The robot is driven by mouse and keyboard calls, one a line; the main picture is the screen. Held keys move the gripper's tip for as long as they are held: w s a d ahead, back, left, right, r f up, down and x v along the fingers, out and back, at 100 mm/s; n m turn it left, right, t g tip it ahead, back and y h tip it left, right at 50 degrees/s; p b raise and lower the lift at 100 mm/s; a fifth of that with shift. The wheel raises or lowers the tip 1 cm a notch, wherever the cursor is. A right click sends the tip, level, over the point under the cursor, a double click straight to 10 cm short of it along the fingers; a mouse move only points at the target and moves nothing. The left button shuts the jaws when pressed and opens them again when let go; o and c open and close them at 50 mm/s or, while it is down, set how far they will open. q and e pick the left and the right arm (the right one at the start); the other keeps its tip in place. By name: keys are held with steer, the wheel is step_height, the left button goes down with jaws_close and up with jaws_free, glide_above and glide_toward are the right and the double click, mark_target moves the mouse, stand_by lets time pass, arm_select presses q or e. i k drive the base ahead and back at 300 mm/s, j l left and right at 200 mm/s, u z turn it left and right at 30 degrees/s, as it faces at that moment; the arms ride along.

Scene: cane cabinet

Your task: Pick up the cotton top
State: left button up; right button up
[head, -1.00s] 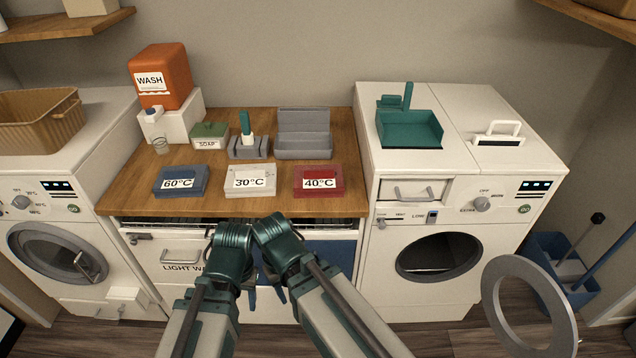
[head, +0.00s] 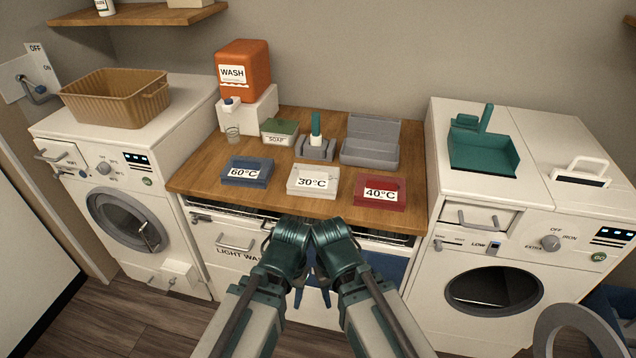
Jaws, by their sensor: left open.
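I cannot make out a cotton top anywhere in the head view. My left gripper (head: 297,296) hangs low in front of the counter, before the cabinet with the "LIGHT WA..." label. It is open, and I see nothing in it. My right gripper (head: 326,297) hangs close beside it, mostly hidden behind its own arm, so its jaws cannot be judged. A tan basket (head: 115,103) stands on the left washing machine; its inside looks empty from here.
The right machine (head: 475,255) has an open round door. Floor at left is clear.

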mark_target(322, 180)
steer(key=k+l, duration=0.1)
steer(key=l, duration=0.95)
steer(key=k+l+u, duration=0.1)
steer(key=l, duration=0.4)
steer(key=k+l, duration=0.15)
steer(key=l, duration=0.4)
